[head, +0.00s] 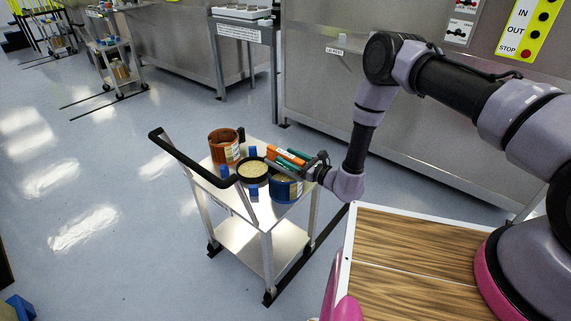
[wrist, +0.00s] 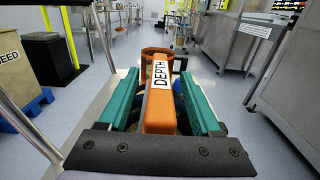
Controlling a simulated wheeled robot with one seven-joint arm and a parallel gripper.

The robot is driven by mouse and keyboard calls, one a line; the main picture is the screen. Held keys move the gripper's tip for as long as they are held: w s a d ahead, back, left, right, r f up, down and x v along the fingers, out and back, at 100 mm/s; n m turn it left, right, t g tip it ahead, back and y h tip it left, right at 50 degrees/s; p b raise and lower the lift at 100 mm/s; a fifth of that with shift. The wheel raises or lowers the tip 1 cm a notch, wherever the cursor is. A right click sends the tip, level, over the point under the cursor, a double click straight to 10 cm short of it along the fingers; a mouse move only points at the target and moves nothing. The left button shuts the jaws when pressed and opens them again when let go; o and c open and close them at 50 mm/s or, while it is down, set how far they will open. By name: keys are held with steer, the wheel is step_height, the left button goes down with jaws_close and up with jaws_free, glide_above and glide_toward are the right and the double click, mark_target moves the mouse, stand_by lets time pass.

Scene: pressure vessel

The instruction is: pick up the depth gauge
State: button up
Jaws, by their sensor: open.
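The depth gauge (wrist: 159,108) is an orange bar marked "DEPTH" in the wrist view, pointing away from the camera. My gripper (wrist: 157,84) is open, with one teal finger on each side of the bar. Narrow gaps show between the bar and the fingers. In the head view my gripper (head: 281,159) reaches in from the right over a small cart, with the orange gauge (head: 286,152) among its teal fingers. The gauge's underside and what it rests on are hidden.
The wheeled cart (head: 236,219) has a black handle (head: 186,158). On it stand a brown labelled pot (head: 223,148), a black-rimmed pot with pale contents (head: 252,170) and a blue pot (head: 286,189), crowded close to my gripper. Open floor (head: 120,220) lies left of the cart.

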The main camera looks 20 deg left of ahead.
steer(key=shift+c, duration=0.3)
jaws_close()
steer(key=shift+r, duration=0.15)
